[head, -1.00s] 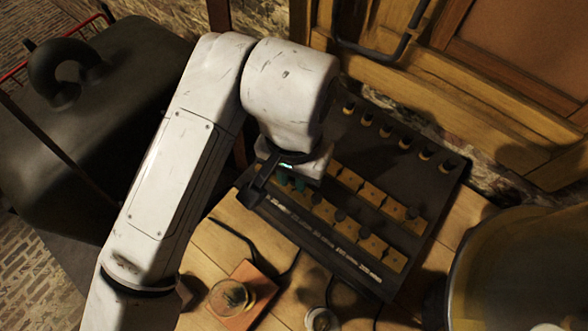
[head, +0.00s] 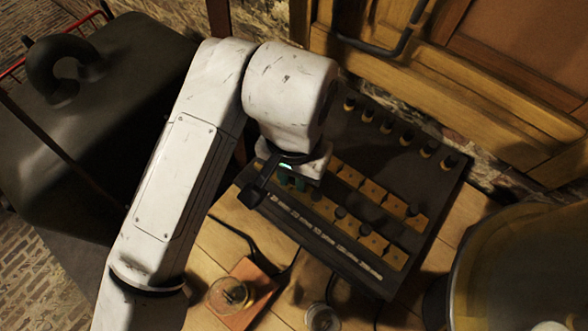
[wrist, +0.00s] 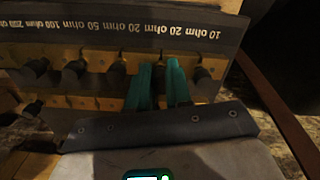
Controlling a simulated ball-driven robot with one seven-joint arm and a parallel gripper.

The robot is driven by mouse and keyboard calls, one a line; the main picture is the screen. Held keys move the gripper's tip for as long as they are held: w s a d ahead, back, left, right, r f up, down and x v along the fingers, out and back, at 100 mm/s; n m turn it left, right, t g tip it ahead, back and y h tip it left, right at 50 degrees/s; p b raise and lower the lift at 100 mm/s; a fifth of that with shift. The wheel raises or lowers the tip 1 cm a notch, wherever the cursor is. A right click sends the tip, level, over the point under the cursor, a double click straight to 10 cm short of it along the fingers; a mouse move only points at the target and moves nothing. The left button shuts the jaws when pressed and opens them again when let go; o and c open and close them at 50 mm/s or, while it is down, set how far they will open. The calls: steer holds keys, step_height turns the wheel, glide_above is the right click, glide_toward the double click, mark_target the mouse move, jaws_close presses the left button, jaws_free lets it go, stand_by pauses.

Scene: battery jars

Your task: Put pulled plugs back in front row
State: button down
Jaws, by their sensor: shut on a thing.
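The dark resistance box (head: 385,164) lies on the wooden table, with two rows of brass blocks. The front row (head: 325,208) runs beside the strip of white ohm labels and carries several dark plugs, such as one plug (head: 340,212). My gripper (head: 292,181) is over the left end of the front row, partly hidden by my wrist. In the wrist view, my gripper's green fingers (wrist: 159,84) are shut on a dark plug (wrist: 158,82) mostly hidden between them, at the front row near the 20 ohm label. I cannot tell whether it is fully seated. Other plugs (wrist: 115,72) stand close on both sides.
Several dark knobs (head: 406,138) line the box's far edge. A glass jar (head: 228,293) on an orange-brown base and a small glass (head: 321,317) stand in front. A large vessel (head: 520,265) is at right, with a wooden cabinet (head: 470,85) behind.

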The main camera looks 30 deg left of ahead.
steer(key=shift+f, duration=0.25)
stand_by(0.7)
steer(key=c, duration=1)
jaws_free()
steer(key=shift+o, duration=0.2)
step_height(320, 180, up, 11)
steer(key=p, duration=0.1)
steer(key=shift+f, duration=0.15)
